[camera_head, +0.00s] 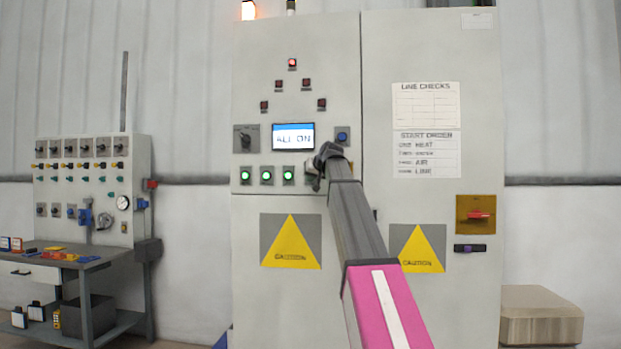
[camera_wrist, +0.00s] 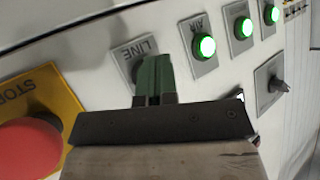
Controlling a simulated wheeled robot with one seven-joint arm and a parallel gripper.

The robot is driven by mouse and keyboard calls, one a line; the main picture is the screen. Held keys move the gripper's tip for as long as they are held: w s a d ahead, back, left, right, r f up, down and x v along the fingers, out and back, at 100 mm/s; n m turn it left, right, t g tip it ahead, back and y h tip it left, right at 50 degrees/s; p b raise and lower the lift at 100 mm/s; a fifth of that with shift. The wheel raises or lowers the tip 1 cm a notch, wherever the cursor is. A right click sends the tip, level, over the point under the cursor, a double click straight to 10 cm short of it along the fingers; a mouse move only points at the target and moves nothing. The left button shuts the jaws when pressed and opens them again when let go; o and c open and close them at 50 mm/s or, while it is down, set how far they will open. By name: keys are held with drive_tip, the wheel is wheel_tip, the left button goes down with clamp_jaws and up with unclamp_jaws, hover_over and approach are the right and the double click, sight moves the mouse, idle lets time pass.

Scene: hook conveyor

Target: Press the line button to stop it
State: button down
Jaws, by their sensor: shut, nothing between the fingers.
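The LINE plate (camera_wrist: 128,52) is at the end of a row of buttons on the grey cabinet (camera_head: 345,60). My gripper (camera_wrist: 153,82) is shut, with its two dark green fingers side by side and empty. The fingertips are over the LINE plate and hide its button; I cannot tell whether they touch it. In the head view my gripper (camera_head: 314,178) is at the right end of the row and covers that spot. The AIR button (camera_wrist: 207,47) beside it is lit green. The display (camera_head: 293,136) reads ALL ON.
Three green-lit buttons (camera_head: 266,176) show left of my gripper. A red STOP button (camera_wrist: 28,148) on a yellow plate is close to my gripper in the wrist view. A rotary switch (camera_head: 245,139) and blue button (camera_head: 342,136) flank the display. A workbench (camera_head: 100,262) stands left.

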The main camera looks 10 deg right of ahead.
drive_tip(key=shift+w, duration=0.15)
drive_tip(key=shift+w+d, duration=0.1)
drive_tip(key=shift+w, duration=0.15)
drive_tip(key=shift+w+d, duration=0.15)
drive_tip(key=shift+w, duration=0.3)
idle(0.6)
drive_tip(key=shift+s, duration=0.2)
drive_tip(key=shift+s+a, duration=0.25)
drive_tip(key=shift+s, duration=0.4)
drive_tip(key=s, duration=0.1)
drive_tip(key=s+a, duration=0.1)
drive_tip(key=s, duration=0.2)
drive_tip(key=shift+s+a, duration=0.3)
drive_tip(key=shift+s, duration=0.05)
idle(0.4)
idle(0.5)
